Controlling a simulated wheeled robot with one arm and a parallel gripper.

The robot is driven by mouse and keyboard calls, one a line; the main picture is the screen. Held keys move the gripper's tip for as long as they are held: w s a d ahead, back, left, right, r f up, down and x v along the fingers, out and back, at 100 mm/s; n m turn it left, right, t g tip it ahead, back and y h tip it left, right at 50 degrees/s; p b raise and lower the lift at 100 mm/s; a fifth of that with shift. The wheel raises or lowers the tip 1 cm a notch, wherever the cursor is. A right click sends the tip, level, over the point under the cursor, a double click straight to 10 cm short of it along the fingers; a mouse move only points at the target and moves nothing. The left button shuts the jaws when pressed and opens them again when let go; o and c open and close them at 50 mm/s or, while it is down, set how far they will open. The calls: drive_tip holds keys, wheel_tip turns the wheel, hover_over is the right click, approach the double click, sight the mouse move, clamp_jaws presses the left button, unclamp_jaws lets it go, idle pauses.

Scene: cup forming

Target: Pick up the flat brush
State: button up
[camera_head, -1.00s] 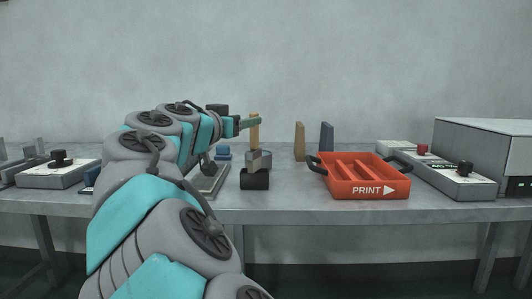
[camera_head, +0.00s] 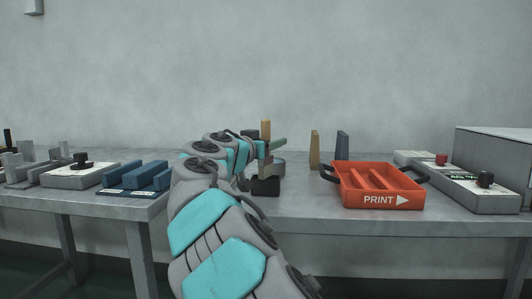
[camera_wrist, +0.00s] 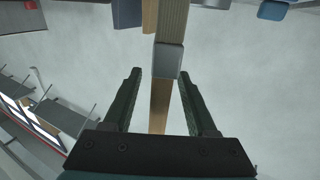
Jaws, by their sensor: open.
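The flat brush stands upright, its tan wooden handle (camera_head: 265,129) showing above my wrist in the head view. In the wrist view its handle (camera_wrist: 159,104) lies in the gap between my two fingers, with a grey ferrule (camera_wrist: 167,60) and ribbed bristles (camera_wrist: 172,20) farther up the picture. My gripper (camera_wrist: 160,79) is open, with a finger on each side of the handle and visible gaps on both sides.
A black block (camera_head: 266,187) stands below my gripper. To the right are a tan upright piece (camera_head: 314,150), a dark blue one (camera_head: 342,146) and an orange PRINT tray (camera_head: 380,187). Blue blocks (camera_head: 150,176) and a grey control box (camera_head: 78,176) are at left.

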drive_tip(key=shift+w+d, duration=0.15)
drive_tip(key=shift+w, duration=0.2)
clamp_jaws()
idle(0.4)
